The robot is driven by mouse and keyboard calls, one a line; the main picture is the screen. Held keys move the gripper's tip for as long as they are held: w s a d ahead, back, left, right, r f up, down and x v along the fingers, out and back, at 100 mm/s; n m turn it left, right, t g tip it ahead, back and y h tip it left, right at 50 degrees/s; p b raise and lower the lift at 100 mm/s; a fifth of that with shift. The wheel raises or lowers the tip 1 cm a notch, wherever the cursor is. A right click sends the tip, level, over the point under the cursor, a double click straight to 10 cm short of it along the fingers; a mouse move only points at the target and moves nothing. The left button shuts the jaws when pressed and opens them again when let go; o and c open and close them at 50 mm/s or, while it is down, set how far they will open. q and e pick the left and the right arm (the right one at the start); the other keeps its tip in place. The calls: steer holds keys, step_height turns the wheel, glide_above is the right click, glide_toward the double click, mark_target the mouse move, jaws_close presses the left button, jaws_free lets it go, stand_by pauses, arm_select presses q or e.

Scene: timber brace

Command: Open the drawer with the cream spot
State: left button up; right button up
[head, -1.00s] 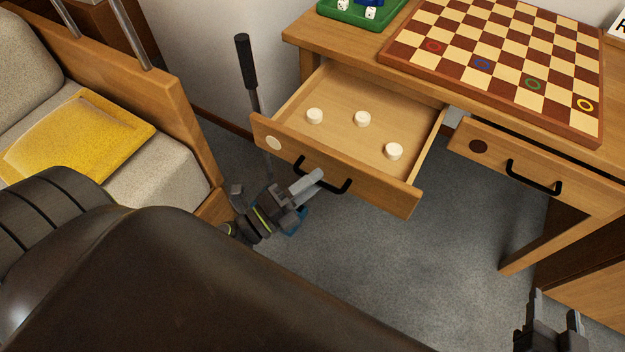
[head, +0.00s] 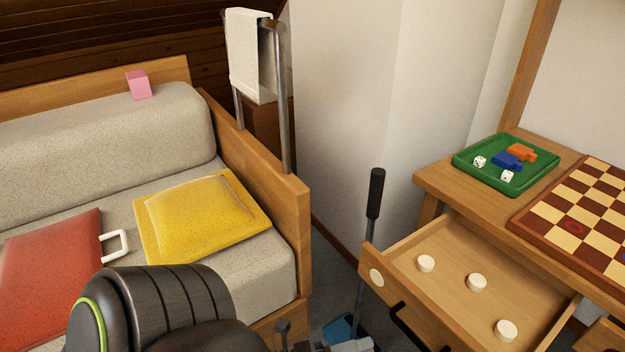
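The drawer with the cream spot (head: 376,275) stands pulled out from the desk at the lower right. Its inside (head: 447,260) shows, with three cream round pieces (head: 476,282) lying in it. Its black handle (head: 405,326) is partly cut off by the bottom edge. My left gripper (head: 347,346) shows only in part at the bottom edge, left of the handle. Its fingertips are not clear, so I cannot tell whether it is open or touches the handle. My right gripper is out of view.
A checkered board (head: 585,212) and a green tray (head: 470,166) with dice lie on the desk. A black-handled stick (head: 375,195) stands left of the drawer, with a blue dustpan (head: 341,327) on the floor. A sofa with a yellow cushion (head: 200,215) is at left.

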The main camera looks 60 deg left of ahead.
arm_select(q)
steer(key=v, duration=0.8)
steer(key=shift+s+a, duration=0.15)
steer(key=shift+s, duration=0.2)
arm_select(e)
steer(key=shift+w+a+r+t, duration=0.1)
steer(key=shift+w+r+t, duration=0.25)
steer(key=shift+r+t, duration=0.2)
